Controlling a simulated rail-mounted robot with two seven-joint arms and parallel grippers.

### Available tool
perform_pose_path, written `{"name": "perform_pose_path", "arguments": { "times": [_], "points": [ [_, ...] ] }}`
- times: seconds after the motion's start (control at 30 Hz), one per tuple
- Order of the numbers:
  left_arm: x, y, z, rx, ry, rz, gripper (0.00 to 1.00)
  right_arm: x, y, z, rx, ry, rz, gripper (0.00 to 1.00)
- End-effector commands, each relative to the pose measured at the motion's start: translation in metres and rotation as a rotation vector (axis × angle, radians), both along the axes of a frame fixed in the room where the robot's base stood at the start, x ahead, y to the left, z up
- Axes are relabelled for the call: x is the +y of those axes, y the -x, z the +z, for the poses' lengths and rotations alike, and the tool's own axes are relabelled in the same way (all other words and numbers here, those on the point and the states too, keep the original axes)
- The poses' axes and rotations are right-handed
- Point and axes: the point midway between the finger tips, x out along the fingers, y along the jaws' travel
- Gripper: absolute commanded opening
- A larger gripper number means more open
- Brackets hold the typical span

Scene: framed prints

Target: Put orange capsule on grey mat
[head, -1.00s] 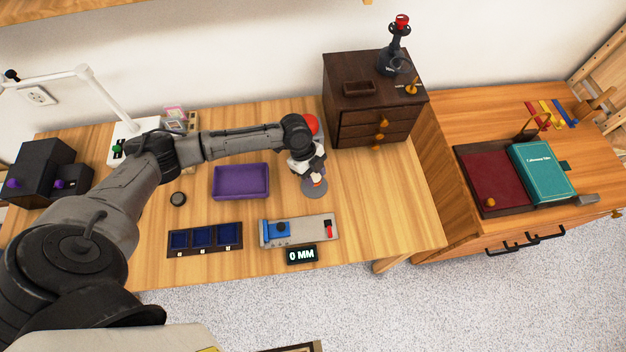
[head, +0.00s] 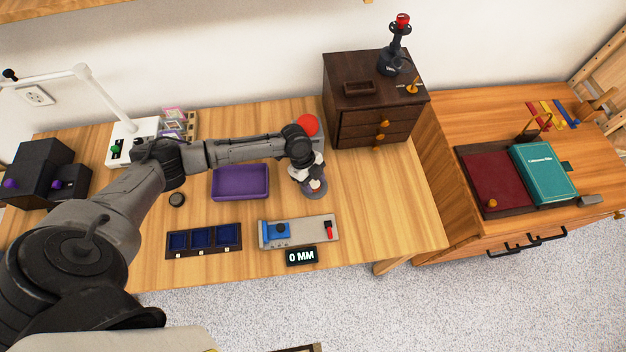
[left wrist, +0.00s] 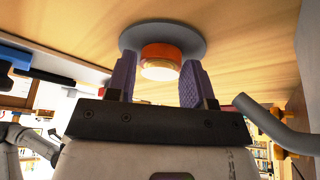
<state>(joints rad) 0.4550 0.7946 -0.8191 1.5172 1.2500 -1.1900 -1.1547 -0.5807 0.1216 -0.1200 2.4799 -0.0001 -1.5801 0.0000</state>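The orange capsule (left wrist: 160,53), with a pale end facing the camera, sits between the two fingers of my left gripper (left wrist: 159,70). The fingers close on its sides. In the head view my left gripper (head: 314,184) points down over the round grey mat (head: 322,193), partly covering it. In the left wrist view the grey mat (left wrist: 190,38) lies directly behind the capsule. I cannot tell whether the capsule touches it. My right gripper is not in view.
A purple tray (head: 240,182) is left of the mat. A grey gauge board (head: 305,231) with a "0 MM" display (head: 301,256) lies in front. A dark drawer chest (head: 370,105) stands behind right. The table right of the mat is clear.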

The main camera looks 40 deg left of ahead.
Motion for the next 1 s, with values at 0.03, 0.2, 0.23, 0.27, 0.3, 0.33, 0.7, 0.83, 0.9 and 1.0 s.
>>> {"name": "perform_pose_path", "arguments": {
  "times": [0.03, 0.2, 0.23, 0.27, 0.3, 0.33, 0.7, 0.83, 0.9, 1.0],
  "points": [
    [0.0, 0.0, 0.0, 0.0, 0.0, 0.0, 0.53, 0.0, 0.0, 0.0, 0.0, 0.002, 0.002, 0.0],
    [0.0, 0.0, 0.0, 0.0, 0.0, 0.0, 0.67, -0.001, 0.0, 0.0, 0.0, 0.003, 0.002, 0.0],
    [0.0, 0.0, 0.0, 0.0, 0.0, 0.0, 0.67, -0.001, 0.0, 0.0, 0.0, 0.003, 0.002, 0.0],
    [0.0, 0.0, 0.0, 0.0, 0.0, 0.0, 0.67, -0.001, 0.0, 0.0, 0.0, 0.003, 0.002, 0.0],
    [0.0, 0.0, 0.0, 0.0, 0.0, 0.0, 0.67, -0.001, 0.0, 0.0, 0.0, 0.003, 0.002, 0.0],
    [0.0, 0.0, 0.0, 0.0, 0.0, 0.0, 0.67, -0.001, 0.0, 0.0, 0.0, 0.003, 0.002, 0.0],
    [0.012, 0.0, 0.033, -0.003, -0.001, -0.001, 0.67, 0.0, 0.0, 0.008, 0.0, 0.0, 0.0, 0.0],
    [0.021, 0.0, 0.056, -0.003, -0.001, -0.001, 0.67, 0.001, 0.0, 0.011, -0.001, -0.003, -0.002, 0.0],
    [0.027, 0.0, 0.068, -0.002, -0.001, 0.0, 0.67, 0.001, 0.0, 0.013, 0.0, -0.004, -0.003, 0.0],
    [0.033, 0.0, 0.083, -0.002, -0.001, 0.001, 0.67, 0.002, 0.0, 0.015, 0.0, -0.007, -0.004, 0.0]
  ]
}}
